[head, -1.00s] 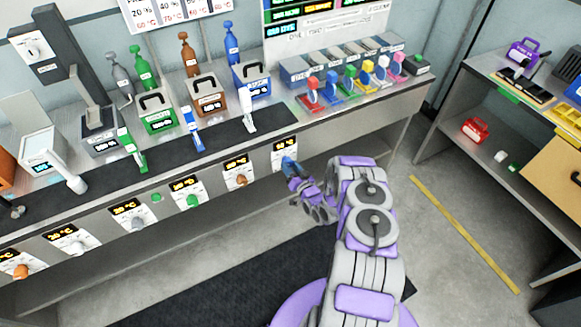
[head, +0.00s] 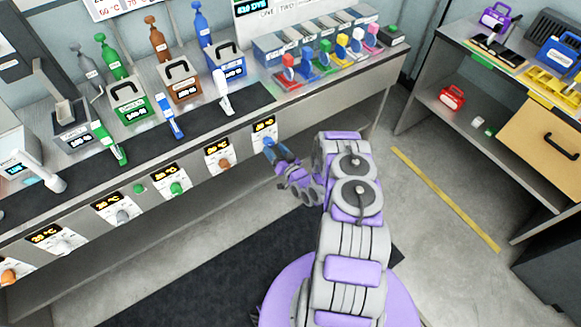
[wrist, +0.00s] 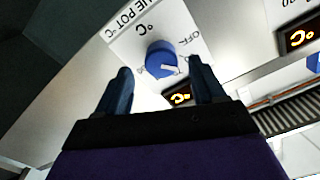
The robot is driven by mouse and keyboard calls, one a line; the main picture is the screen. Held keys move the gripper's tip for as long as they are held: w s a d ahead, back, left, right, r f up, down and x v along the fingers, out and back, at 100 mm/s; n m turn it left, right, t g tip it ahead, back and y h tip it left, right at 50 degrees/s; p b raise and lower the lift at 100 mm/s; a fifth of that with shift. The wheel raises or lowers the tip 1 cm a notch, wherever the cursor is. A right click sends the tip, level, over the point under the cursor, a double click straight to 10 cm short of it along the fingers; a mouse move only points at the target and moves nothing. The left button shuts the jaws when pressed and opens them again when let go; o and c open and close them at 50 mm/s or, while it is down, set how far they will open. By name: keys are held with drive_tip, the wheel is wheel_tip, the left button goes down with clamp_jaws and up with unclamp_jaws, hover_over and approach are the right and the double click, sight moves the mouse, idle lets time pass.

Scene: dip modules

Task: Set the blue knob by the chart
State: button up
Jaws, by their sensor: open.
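The blue knob (wrist: 160,60) shows in the wrist view on a white plate reading "...UE POT °C" with an OFF mark. It has a light pointer line. My gripper (wrist: 162,88) is open, with its two dark blue fingers spread on either side of the knob's lower part and nothing visibly clamped. Touching cannot be told. In the head view my gripper (head: 269,146) is at the rightmost front panel (head: 264,125), and the knob there cannot be told apart from the fingers. The chart (head: 118,8) is mostly cut off at the top; "60" and "70" show in part.
Other panels with displays and knobs run left along the counter front, including a green knob (head: 177,188) and a brown knob (head: 224,164). Pots, bottles and brushes stand on the counter above. A shelf unit (head: 440,85) stands at right.

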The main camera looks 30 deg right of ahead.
drive_tip(key=s+p, duration=0.2)
drive_tip(key=s, duration=1.3)
drive_tip(key=shift+d, duration=0.35)
drive_tip(key=shift+w, duration=0.1)
